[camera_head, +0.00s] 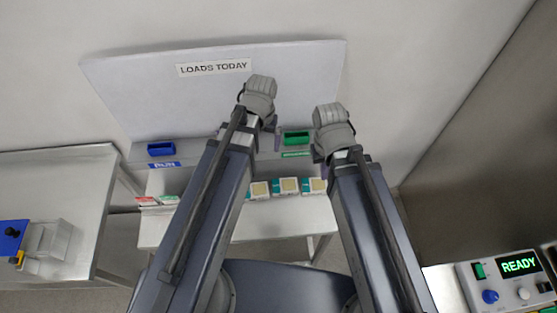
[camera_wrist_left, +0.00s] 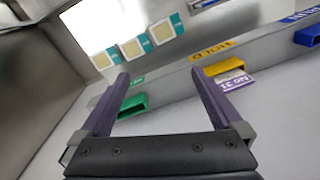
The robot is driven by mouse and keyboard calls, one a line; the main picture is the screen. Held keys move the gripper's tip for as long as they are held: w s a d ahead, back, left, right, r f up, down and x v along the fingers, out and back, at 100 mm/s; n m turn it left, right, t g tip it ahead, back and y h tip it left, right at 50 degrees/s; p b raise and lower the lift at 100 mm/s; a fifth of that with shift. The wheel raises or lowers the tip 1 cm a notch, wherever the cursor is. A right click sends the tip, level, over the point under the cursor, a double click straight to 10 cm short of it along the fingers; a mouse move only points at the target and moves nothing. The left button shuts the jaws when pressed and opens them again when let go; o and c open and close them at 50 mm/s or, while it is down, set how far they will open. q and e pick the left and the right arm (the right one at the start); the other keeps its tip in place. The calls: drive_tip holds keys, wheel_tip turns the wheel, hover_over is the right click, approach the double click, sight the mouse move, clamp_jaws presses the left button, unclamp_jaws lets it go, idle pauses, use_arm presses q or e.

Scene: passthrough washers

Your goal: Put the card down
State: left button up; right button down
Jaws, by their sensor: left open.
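A white card with a purple band (camera_wrist_left: 236,83) sits at the yellow holder (camera_wrist_left: 225,66) in the left wrist view, its lettering partly cut off. I cannot tell how deep it sits in the holder. My left gripper (camera_wrist_left: 160,82) is open, with nothing between its purple fingers; the card is just beyond the right-hand finger, apart from it in the picture. In the head view my left gripper (camera_head: 266,137) is at the back shelf, and its arm hides the yellow holder and the card. My right gripper (camera_head: 324,165) is at the right of the shelf, its fingers mostly hidden.
A green holder (camera_head: 297,138) and a blue holder (camera_head: 161,149) marked RUN stand along the shelf. A READY panel (camera_head: 510,280) is at lower right.

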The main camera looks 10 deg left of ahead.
use_arm(q)
drive_tip(key=s+d+m, duration=0.3)
drive_tip(key=s+d, duration=0.4)
drive_tip(key=shift+s+d+g+y, duration=0.3)
drive_tip(key=shift+s, duration=0.05)
